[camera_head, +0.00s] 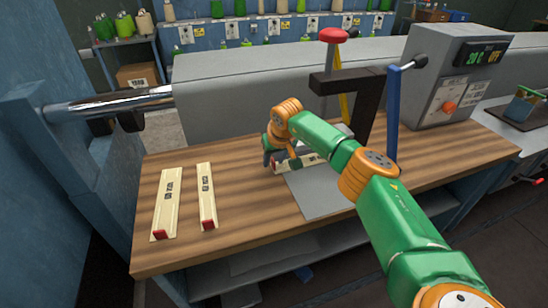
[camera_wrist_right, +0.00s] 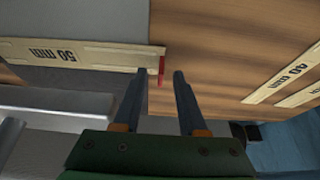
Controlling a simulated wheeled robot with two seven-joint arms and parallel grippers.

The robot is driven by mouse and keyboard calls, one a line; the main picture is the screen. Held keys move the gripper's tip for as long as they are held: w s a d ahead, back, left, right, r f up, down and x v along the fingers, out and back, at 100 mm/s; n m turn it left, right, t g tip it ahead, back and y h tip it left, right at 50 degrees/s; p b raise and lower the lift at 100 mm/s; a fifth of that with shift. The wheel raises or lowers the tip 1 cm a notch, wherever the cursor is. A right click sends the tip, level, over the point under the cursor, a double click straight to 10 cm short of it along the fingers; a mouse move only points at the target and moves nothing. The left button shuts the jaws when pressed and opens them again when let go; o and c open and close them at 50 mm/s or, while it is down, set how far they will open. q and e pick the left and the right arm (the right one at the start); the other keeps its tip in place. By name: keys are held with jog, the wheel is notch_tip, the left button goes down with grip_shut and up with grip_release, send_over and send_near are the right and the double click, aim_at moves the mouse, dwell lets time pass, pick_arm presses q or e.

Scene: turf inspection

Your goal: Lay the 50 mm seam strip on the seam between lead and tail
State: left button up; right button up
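The 50 mm seam strip (camera_wrist_right: 95,56), cream with a red end, lies at the left in the right wrist view, along the edge of a grey sheet. In the head view it (camera_head: 290,166) lies mid-table, partly hidden by my right arm. My right gripper (camera_head: 274,160) is just over its left end. In the wrist view its two fingers (camera_wrist_right: 158,76) are apart, with the red end between their tips. Whether they touch it I cannot tell. The seam between lead and tail cannot be made out. My left gripper is not in view.
Two other strips (camera_head: 167,203) (camera_head: 206,195) lie at the table's left; one reads 40 mm (camera_wrist_right: 290,77) in the wrist view. A grey plate (camera_head: 320,200) is mid-table. A dark clamp frame (camera_head: 363,90), blue lever (camera_head: 393,115) and control box (camera_head: 455,75) stand behind. Bare wood lies left of the gripper.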

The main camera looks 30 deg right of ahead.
jog(key=v, duration=0.7)
jog(key=shift+b, duration=0.45)
jog(key=shift+r, duration=0.1)
